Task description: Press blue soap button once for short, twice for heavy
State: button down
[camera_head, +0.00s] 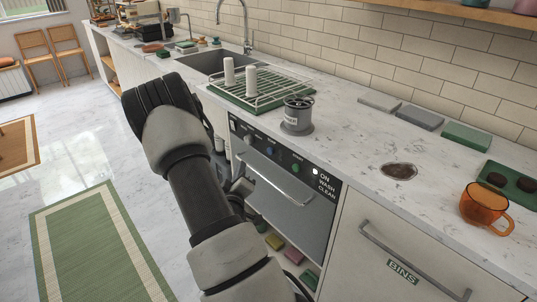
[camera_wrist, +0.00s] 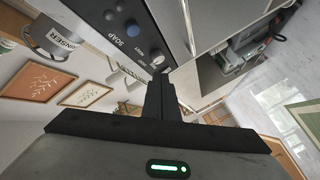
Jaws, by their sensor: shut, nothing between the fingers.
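The blue soap button (camera_wrist: 133,28) shows in the wrist view on the dark panel (camera_wrist: 95,12), near the word SOAP. A pale round button (camera_wrist: 156,57) lies on the same panel, nearer my fingertips. My gripper (camera_wrist: 160,78) is shut and empty. Its tips appear just below the pale button in the picture, offset from the blue one; I cannot tell whether they touch the panel. In the head view, a blue button (camera_head: 269,152) shows on the dishwasher front (camera_head: 285,215), and my arm hides the fingertips.
A metal handle bar (camera_head: 275,180) sticks out below the buttons. A labelled grey canister (camera_head: 298,115) and a dish rack (camera_head: 250,88) stand on the counter above. An orange cup (camera_head: 484,207) is at the right. The floor at the left is open.

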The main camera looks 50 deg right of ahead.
aim_at(270, 151)
jog(key=shift+d, duration=0.1)
jog(key=s+d, duration=0.1)
jog(key=d, duration=0.7)
jog(key=shift+d, duration=0.25)
jog(key=shift+d, duration=0.2)
dwell(1.8)
jog(key=shift+d+b, duration=0.25)
jog(key=shift+b, duration=0.1)
jog(key=shift+s+d+b, duration=0.1)
jog(key=shift+d+b, duration=0.2)
jog(key=shift+d, duration=0.2)
dwell(0.8)
jog(key=shift+a, duration=0.9)
